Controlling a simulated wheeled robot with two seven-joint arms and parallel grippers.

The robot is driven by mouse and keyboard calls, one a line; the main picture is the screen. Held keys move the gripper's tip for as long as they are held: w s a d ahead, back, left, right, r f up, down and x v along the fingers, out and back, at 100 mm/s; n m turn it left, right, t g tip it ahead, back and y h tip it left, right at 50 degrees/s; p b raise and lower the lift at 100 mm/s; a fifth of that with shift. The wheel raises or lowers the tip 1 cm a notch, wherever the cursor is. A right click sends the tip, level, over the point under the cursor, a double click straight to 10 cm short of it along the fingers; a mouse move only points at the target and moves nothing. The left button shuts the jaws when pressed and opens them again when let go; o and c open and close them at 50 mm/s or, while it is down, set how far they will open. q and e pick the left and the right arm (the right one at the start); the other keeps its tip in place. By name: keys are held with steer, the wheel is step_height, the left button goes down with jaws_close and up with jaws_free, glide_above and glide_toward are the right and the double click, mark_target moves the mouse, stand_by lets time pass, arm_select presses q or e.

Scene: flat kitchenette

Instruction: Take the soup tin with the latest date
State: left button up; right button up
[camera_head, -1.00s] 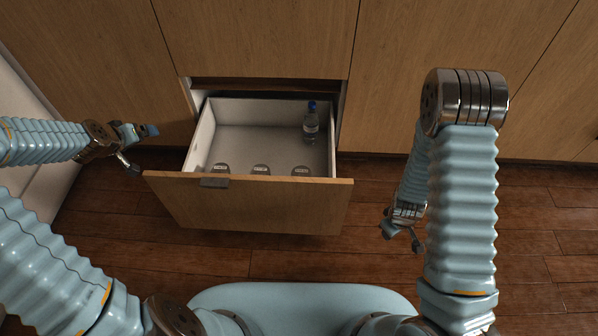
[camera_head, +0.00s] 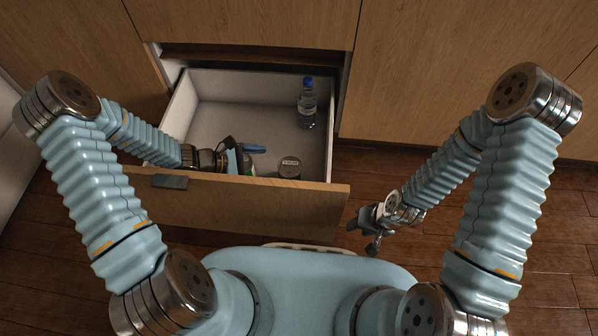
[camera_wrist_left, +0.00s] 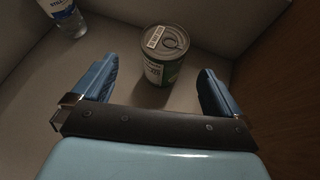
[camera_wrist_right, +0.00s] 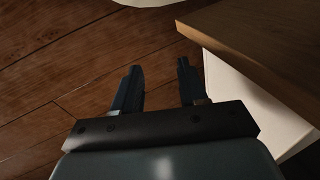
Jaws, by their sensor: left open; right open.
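A soup tin (camera_head: 290,168) stands upright in the open drawer, near its front. A tin (camera_wrist_left: 164,58) with a ring-pull lid, a white printed label on top and a green side shows in the left wrist view; its date is too small to read. My left gripper (camera_head: 250,158) is inside the drawer, open and pointing right. That tin stands ahead of its fingers, between their lines, apart from them. A greenish patch beside the gripper may be another tin; the arm and drawer front hide the rest. My right gripper (camera_head: 364,229) is open and empty, outside the drawer's right front corner.
A water bottle (camera_head: 307,104) with a blue cap stands at the drawer's back right. The drawer's wooden front (camera_head: 235,198) has a dark handle (camera_head: 169,182). The drawer's back left floor is clear. Wooden cabinet fronts stand behind.

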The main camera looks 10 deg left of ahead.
mark_target(282, 169)
arm_select(q)
steer(key=shift+n, duration=0.9)
steer(key=x, duration=0.3)
steer(key=b+x, duration=0.1)
steer(key=x, duration=0.6)
steer(key=shift+s+d+b, duration=0.2)
steer(key=shift+s+b, duration=0.1)
steer(key=shift+s, duration=0.05)
steer(key=shift+r, duration=0.15)
steer(key=c, duration=1.2)
